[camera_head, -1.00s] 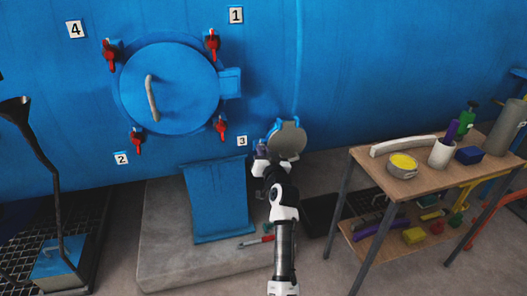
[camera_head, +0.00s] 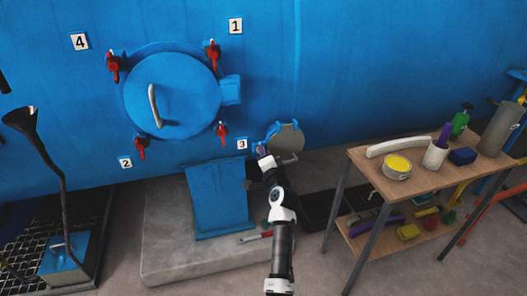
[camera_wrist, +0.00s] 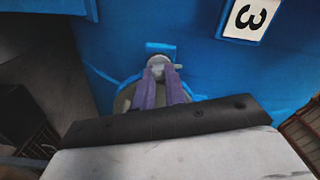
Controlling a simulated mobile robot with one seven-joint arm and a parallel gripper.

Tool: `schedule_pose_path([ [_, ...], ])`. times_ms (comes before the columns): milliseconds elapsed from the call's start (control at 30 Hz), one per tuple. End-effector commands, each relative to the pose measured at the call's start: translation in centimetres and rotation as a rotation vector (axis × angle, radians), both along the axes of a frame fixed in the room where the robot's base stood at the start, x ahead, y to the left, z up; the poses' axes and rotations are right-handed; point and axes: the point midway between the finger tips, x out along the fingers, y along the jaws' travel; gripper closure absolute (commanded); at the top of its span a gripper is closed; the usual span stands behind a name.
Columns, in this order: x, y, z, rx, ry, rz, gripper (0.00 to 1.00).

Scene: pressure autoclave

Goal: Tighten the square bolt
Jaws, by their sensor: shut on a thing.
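The small round grey hatch (camera_head: 287,140) sits low on the blue tank, right of label 3, with blue brackets at its edge. My gripper (camera_head: 262,150) is at the hatch's left side. In the wrist view its purple fingers (camera_wrist: 162,84) reach forward side by side to a small grey metal piece (camera_wrist: 160,64), which appears to be the bolt, and are shut on it. The fingers cover part of it, so its square shape cannot be made out. A grey disc part of the hatch (camera_wrist: 124,100) shows behind the fingers.
The large blue door (camera_head: 172,95) with several red clamps is at upper left. A wooden table (camera_head: 385,180) with tools stands right. A blue sloped panel (camera_head: 218,200) and a concrete step (camera_head: 170,255) are below.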

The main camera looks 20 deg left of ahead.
Motion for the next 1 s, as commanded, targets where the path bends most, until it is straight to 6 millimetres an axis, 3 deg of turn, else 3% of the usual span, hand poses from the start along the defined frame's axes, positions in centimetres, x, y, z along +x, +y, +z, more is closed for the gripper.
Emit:
schedule_pose_path([
  [1000, -0.08, 0.03, -0.24, 0.799, 0.545, -0.001, 1.00],
])
